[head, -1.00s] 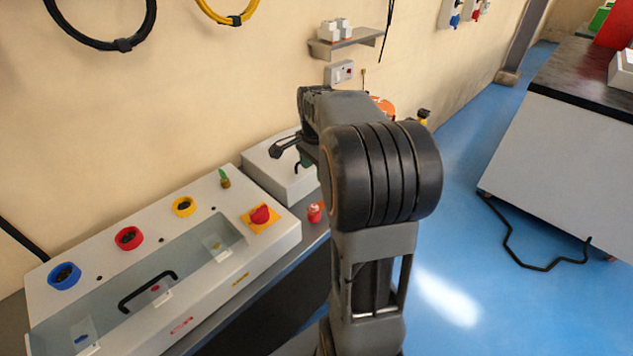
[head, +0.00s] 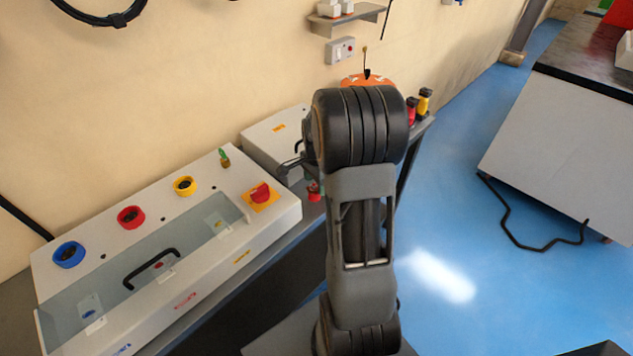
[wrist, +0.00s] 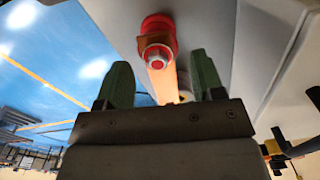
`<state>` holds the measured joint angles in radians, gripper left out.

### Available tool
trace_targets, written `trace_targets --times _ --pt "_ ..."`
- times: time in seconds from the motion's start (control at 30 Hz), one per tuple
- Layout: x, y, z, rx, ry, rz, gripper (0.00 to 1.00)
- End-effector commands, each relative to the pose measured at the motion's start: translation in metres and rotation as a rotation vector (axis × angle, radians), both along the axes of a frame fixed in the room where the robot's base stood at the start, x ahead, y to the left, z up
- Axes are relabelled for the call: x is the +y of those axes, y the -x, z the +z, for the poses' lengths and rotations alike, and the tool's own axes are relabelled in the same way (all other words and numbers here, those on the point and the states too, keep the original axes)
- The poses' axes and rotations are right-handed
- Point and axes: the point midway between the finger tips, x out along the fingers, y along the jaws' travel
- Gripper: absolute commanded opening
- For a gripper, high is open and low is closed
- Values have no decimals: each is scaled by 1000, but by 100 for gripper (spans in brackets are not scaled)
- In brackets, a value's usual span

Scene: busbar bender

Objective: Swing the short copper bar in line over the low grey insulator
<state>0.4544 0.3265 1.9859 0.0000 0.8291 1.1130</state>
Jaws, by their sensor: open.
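In the wrist view, a short copper bar (wrist: 161,84) runs from a red insulator (wrist: 157,27) with a hex nut and washer on its face. My gripper (wrist: 163,80) is open, with one green finger on each side of the bar and visible space between them. I cannot tell how far the fingers are from the bar in depth. In the head view, a small red piece (head: 314,191) stands by the white box; my arm hides the gripper and the bar. I cannot make out the low grey insulator in either view.
A grey panel (head: 215,273) with coloured rings and a clear cover with a black handle lies at left. A white box (head: 275,140) stands behind it. Red and yellow-black items (head: 424,101) stand at the bench's far end.

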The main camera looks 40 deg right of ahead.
Motion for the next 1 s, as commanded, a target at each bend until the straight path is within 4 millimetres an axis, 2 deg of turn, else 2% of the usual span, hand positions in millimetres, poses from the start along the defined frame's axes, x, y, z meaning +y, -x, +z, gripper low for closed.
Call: trace_targets --times 0.37,0.9,1.0 --pt "0 0 -4 0 0 0 62" --pt "0 0 -3 0 0 0 11" --pt "0 0 -3 0 0 2 4"
